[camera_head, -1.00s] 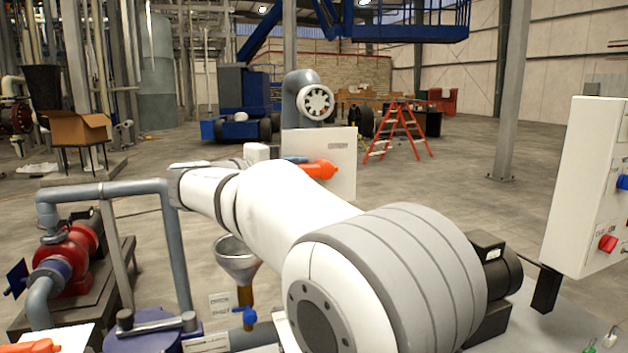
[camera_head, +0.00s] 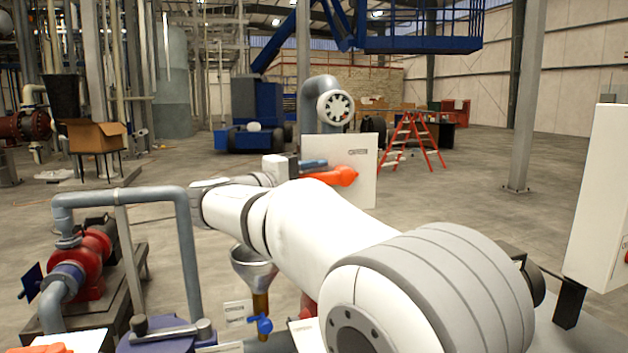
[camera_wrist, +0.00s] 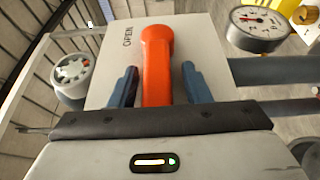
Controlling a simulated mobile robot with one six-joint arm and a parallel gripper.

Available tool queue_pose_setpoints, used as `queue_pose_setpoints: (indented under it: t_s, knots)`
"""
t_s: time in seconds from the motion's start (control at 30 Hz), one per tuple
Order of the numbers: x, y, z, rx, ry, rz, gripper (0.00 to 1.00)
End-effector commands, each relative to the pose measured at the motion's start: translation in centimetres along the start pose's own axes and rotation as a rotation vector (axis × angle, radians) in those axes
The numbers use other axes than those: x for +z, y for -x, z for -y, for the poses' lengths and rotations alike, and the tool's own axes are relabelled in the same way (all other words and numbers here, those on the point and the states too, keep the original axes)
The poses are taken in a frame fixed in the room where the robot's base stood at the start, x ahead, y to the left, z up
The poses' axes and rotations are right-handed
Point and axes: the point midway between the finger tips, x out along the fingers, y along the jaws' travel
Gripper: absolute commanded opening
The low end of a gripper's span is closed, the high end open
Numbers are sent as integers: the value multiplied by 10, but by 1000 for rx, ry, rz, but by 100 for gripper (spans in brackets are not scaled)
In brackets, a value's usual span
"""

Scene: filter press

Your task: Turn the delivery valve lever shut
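The orange lever (camera_head: 338,177) stands in front of a white plate (camera_head: 362,190) in the head view. In the wrist view the lever (camera_wrist: 157,60) runs up the middle, in front of the plate marked OPEN. My gripper (camera_wrist: 160,78) has its two blue fingers on either side of the lever, with a narrow gap at each side. The gripper is open around the lever. In the head view one blue finger of my gripper (camera_head: 313,165) shows just behind the lever; my arm hides the lower parts.
A grey pipe with a round white handwheel (camera_head: 336,107) rises behind the plate. A pressure gauge (camera_wrist: 258,25) sits right of the lever in the wrist view. A funnel (camera_head: 252,268) and a blue-handled valve (camera_head: 261,324) stand below my arm. A white cabinet (camera_head: 598,200) is at right.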

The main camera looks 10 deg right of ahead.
Motion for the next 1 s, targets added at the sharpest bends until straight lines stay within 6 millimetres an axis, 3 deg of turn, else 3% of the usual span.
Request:
queue_pose_setpoints:
  t_s: [0.33,0.7,1.0]
  knots:
    - [-1,7,-1,0,-2,-4,45]
    - [-1,66,0,0,-1,-5,45]
    - [0,79,0,0,-1,-2,45]
